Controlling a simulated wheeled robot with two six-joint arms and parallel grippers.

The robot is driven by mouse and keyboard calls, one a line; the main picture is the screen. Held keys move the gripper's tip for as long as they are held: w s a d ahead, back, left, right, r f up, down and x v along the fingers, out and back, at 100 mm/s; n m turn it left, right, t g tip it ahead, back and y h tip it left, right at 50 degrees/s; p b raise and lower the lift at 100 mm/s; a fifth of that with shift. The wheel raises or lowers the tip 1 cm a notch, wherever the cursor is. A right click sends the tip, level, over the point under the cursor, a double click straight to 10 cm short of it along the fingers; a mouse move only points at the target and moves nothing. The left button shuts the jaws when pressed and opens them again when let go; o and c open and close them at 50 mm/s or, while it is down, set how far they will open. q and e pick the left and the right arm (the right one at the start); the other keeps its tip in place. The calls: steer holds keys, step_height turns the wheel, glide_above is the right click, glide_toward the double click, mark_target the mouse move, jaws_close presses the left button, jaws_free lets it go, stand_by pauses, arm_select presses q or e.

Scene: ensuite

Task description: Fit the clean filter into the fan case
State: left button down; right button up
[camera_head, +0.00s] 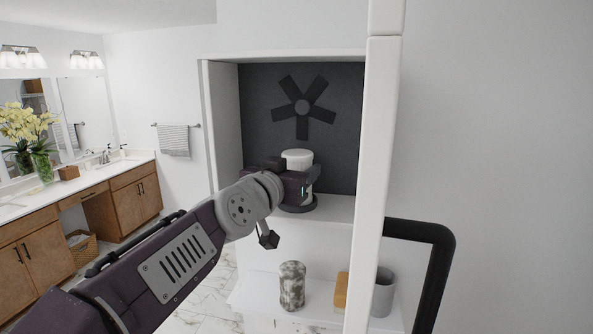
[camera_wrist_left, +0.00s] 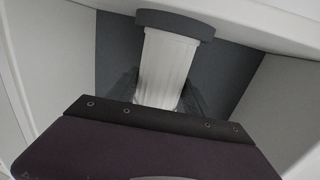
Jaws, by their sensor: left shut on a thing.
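The fan case (camera_head: 224,120) is an open white box with a dark back wall that bears a five-bladed fan (camera_head: 303,108). The white, pleated clean filter (camera_head: 298,157) stands upright inside the case, in front of the back wall. My left gripper (camera_head: 307,183) is shut on the filter's middle. At the filter's lower end is a dark round ring (camera_head: 298,208) by the case floor; I cannot tell whether the filter is fully down in it. In the left wrist view the filter (camera_wrist_left: 167,68) is between the fingers, with the dark ring (camera_wrist_left: 175,22) at its far end.
A mottled grey cylinder (camera_head: 292,286), a tan block (camera_head: 341,291) and a grey cup (camera_head: 384,293) stand on the lower white shelf (camera_head: 262,290). A white upright (camera_head: 378,150) and a black bar (camera_head: 440,240) are at the right. A wooden vanity (camera_head: 135,195) is at far left.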

arm_select(q)
steer(key=shift+f+b, duration=0.35)
steer(key=shift+f, duration=0.05)
steer(key=shift+c, duration=1.9)
jaws_free()
